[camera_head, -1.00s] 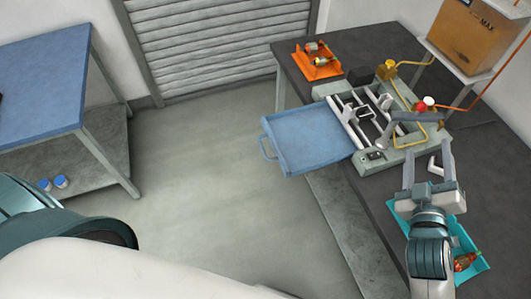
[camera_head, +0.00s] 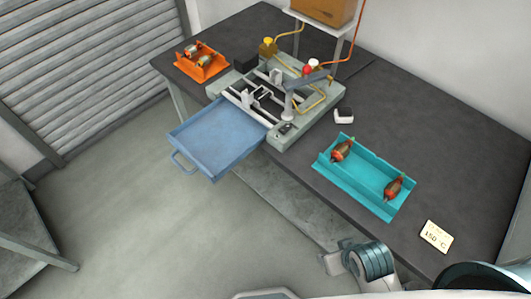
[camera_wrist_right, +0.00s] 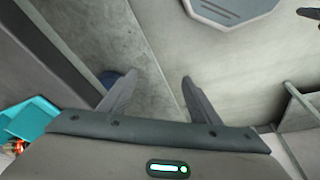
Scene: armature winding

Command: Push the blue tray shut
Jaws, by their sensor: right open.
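The blue tray (camera_head: 218,138) is pulled out of the front of the grey-green machine (camera_head: 302,128) and sticks out past the table's front edge over the floor. It looks empty, and its handle (camera_head: 180,163) faces left. My right gripper (camera_head: 332,262) is low by the table's front edge, well to the right of the tray and apart from it. In the right wrist view its two fingers (camera_wrist_right: 158,88) are spread with nothing between them, above the floor. The blue tray is not clear in that view.
A turquoise tray (camera_head: 366,178) with two red-brown parts lies on the dark table (camera_head: 295,190). An orange tray (camera_head: 202,68) stands at the far left end. A small 150 °C card (camera_head: 436,237) lies at the right. The floor (camera_head: 130,220) before the blue tray is clear.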

